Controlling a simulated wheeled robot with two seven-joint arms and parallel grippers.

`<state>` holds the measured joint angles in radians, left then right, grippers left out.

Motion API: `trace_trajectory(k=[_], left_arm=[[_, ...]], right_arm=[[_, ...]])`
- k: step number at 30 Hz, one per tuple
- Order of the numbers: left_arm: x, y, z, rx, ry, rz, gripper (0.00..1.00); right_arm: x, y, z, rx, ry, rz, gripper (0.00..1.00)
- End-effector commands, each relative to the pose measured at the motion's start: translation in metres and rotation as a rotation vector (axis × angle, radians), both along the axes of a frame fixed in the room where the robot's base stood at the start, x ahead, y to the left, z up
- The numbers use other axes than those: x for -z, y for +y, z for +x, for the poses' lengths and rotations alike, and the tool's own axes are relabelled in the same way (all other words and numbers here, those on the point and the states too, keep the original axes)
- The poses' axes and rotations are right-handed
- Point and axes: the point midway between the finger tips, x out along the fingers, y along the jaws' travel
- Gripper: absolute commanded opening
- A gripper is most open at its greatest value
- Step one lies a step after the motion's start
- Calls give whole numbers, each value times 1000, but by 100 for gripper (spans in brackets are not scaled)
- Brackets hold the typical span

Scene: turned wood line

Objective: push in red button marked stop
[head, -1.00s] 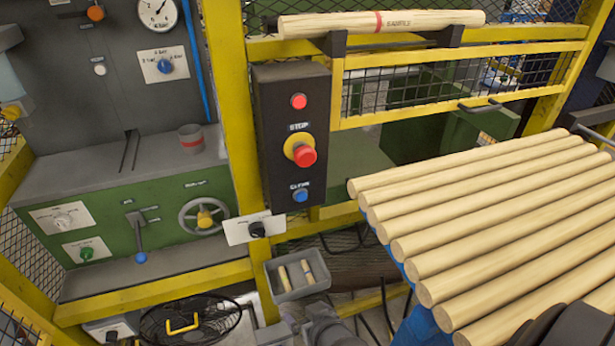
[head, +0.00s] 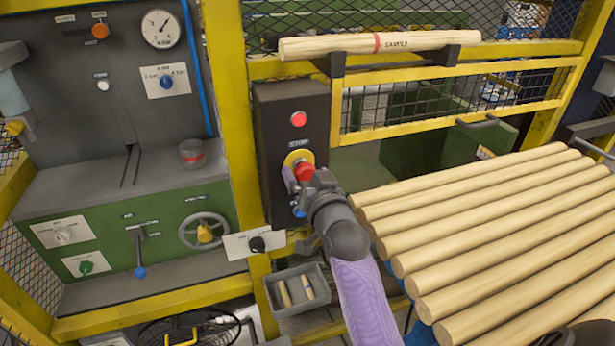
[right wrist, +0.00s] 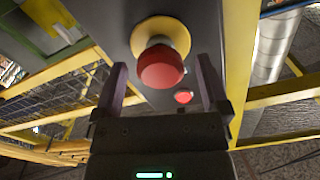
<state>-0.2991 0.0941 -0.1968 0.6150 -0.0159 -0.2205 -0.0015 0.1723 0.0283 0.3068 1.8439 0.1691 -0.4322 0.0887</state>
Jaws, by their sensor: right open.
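The red mushroom stop button (head: 304,171) sits on a yellow round base on a black control box (head: 262,150), under a label reading STOP. In the right wrist view the red button (right wrist: 161,68) stands out from its yellow base (right wrist: 172,28). My right gripper (head: 294,176) is at the box front, close to the button and partly covering it. In the right wrist view its open fingers (right wrist: 161,84) are on either side of the red button, with gaps showing. I cannot tell whether anything touches. My left gripper is out of view.
A red lamp (head: 298,119) is above the button and a blue button (head: 299,211) below it, partly hidden. Wooden poles (head: 490,215) lie on a rack at right. A grey bin (head: 302,286) is below the box. Yellow frame posts (head: 231,110) stand beside it.

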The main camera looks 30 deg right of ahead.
Motion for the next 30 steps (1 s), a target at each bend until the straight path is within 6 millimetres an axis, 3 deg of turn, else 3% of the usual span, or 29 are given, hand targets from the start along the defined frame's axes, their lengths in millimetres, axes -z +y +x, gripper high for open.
trace_trajectory(k=[5,6,19,26,30], left_arm=[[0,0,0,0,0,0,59],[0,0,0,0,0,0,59],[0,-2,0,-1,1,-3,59],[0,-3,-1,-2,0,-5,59],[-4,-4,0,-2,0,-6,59]], right_arm=[[0,0,0,0,0,0,95],[0,0,0,0,0,0,91],[0,0,0,0,1,0,0],[0,0,0,0,1,0,0],[-1,-2,11,-2,3,1,0]])
